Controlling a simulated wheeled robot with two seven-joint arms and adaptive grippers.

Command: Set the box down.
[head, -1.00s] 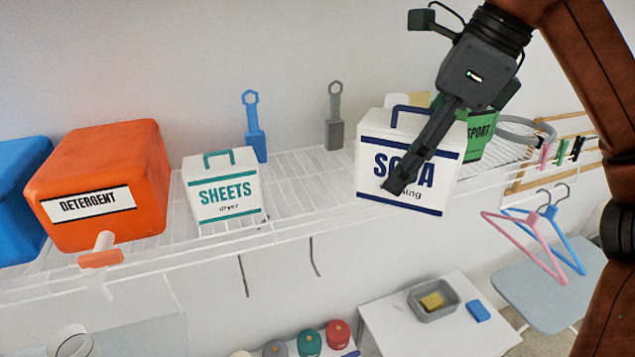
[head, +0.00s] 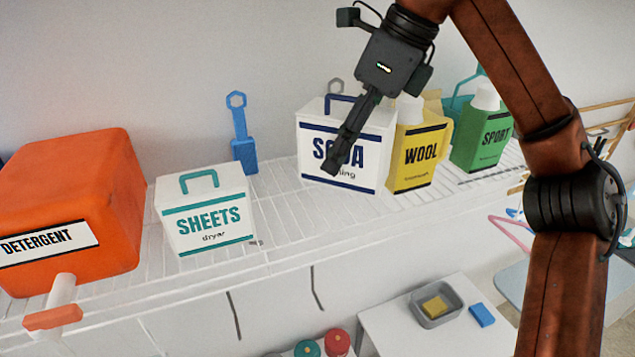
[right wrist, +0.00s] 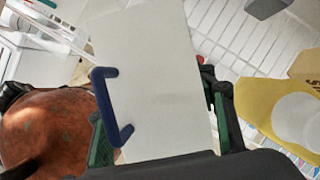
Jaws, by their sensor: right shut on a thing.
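The white SODA box (head: 328,171), with dark blue bands and a blue handle, is upright over the wire shelf (head: 285,225), left of the yellow WOOL bottle (head: 417,158). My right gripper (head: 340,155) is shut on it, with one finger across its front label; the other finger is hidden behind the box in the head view. In the right wrist view the plain white box (right wrist: 155,75) and its blue handle (right wrist: 104,105) show between the fingers. I cannot tell whether its base touches the shelf. My left gripper is not in view.
The SHEETS box (head: 205,215) and orange DETERGENT container (head: 85,190) stand to the left. A blue tool (head: 240,140) is behind SHEETS. The green SPORT bottle (head: 485,140) is right of WOOL. Shelf room is clear between SHEETS and SODA.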

